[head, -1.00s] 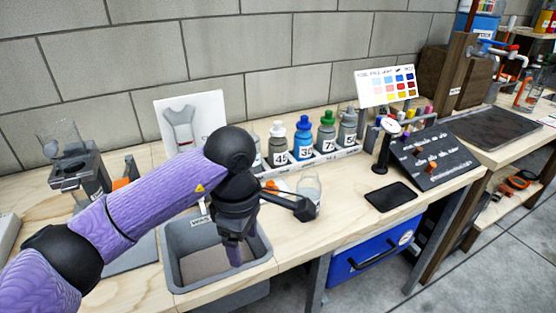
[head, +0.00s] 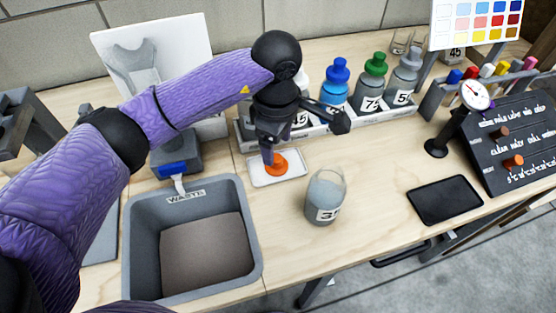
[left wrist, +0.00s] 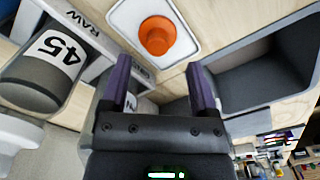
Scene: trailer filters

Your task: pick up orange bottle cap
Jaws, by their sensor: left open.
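The orange bottle cap (head: 277,163) lies on a small white tray (head: 292,179) on the workbench, behind the waste bin. In the left wrist view the orange cap (left wrist: 157,36) sits on the white tray (left wrist: 182,48), ahead of the fingertips and between their lines. My left gripper (head: 267,155) points down at the cap and partly hides it in the head view. In the left wrist view its two purple fingers (left wrist: 158,72) are spread with nothing between them. I cannot tell whether a finger touches the cap. My right gripper is not in view.
A grey waste bin (head: 252,220) stands in front of the tray. A glass beaker (head: 325,197) stands to the right. Several numbered bottles stand in a rack (head: 378,118) behind. A black pad (head: 445,201) and a gauge (head: 474,96) are further right.

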